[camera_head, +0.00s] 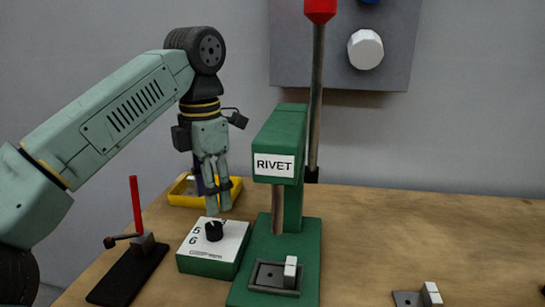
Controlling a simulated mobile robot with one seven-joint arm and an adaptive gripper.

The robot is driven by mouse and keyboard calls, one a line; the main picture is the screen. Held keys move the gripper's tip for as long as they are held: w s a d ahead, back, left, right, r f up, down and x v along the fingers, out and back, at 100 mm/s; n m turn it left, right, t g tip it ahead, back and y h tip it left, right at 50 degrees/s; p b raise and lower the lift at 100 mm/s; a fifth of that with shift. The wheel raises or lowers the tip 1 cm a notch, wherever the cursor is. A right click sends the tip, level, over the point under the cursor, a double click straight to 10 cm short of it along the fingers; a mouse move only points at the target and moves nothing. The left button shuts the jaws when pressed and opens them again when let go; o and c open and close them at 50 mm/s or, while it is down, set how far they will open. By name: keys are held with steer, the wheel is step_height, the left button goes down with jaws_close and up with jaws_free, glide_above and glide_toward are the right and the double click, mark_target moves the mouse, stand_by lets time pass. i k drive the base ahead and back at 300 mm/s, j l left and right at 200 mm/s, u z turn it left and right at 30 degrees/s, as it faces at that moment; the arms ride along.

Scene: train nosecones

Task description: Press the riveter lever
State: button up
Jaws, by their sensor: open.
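The green riveter (293,150) with a "RIVET" label stands upright on the wooden table. Its lever (316,95) is a tall grey rod with a red knob (320,9) at the top, rising behind the riveter's right side; the lever is upright. A small grey part with a white block (290,272) sits on the riveter's base below the ram. My gripper (219,207) points down, left of the riveter head, above the white and green dial box. It is open and appears empty. It is apart from the lever.
The dial box (210,262) with a black knob stands left of the riveter base. A yellow tray (185,200) lies behind it. A black stand with a red rod (136,205) is at left. A grey wall panel (285,45) hangs behind. The table's right side (430,235) is mostly clear.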

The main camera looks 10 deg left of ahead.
mark_target(319, 12)
steer(key=k, duration=1)
